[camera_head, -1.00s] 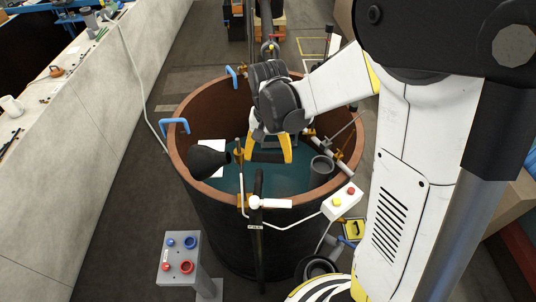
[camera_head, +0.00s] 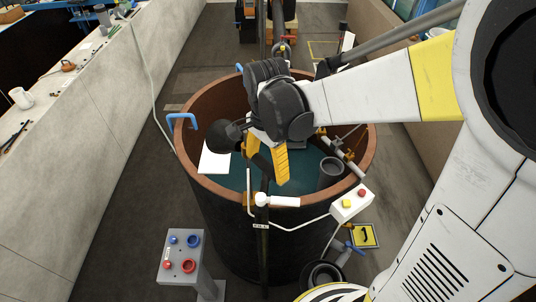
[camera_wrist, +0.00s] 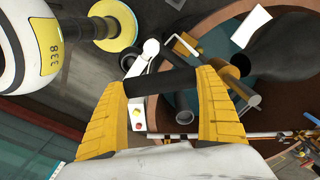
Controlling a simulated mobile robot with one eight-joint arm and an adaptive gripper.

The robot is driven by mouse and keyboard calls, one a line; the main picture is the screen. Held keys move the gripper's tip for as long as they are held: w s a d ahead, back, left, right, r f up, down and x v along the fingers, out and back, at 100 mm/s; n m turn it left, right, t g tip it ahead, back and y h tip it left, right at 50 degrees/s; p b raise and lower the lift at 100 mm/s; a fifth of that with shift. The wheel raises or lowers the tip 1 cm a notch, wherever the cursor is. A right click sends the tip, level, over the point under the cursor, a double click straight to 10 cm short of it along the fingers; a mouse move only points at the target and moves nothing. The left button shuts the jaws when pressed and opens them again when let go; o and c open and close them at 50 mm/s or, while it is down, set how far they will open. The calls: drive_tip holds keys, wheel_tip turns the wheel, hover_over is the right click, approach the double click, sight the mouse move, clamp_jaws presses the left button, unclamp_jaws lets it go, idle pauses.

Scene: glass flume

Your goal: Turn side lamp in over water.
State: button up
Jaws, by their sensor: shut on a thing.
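The side lamp has a black cone-shaped head (camera_head: 230,132), now above the left part of the water (camera_head: 236,178) inside the round tank (camera_head: 192,150). In the wrist view the lamp head (camera_wrist: 285,55) is at the right, beside orange fittings and a metal rod. My gripper (camera_head: 270,165) reaches into the tank from above, close to the lamp head. Its yellow fingers (camera_wrist: 160,85) stand apart, with a dark bar (camera_wrist: 162,82) between them. The bar seems in line with the lamp's neck; the right finger hides the join. In the head view my wrist partly covers the lamp.
A white switch box (camera_head: 351,203) with red and yellow buttons is on the tank's right front rim. A grey control post (camera_head: 181,257) stands at front left. A grey cylinder (camera_head: 330,172) and pipes are inside the tank. A white sheet (camera_head: 214,160) lies at the left.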

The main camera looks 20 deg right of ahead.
drive_tip(key=shift+s+a+m+b, duration=0.2)
drive_tip(key=shift+a+m+b, duration=0.15)
drive_tip(key=shift+a+m, duration=0.65)
drive_tip(key=shift+d, duration=0.2)
drive_tip(key=o, duration=1.2)
drive_tip(key=shift+c, duration=0.2)
drive_tip(key=shift+r, duration=0.15)
wheel_tip(320, 180, up, 12)
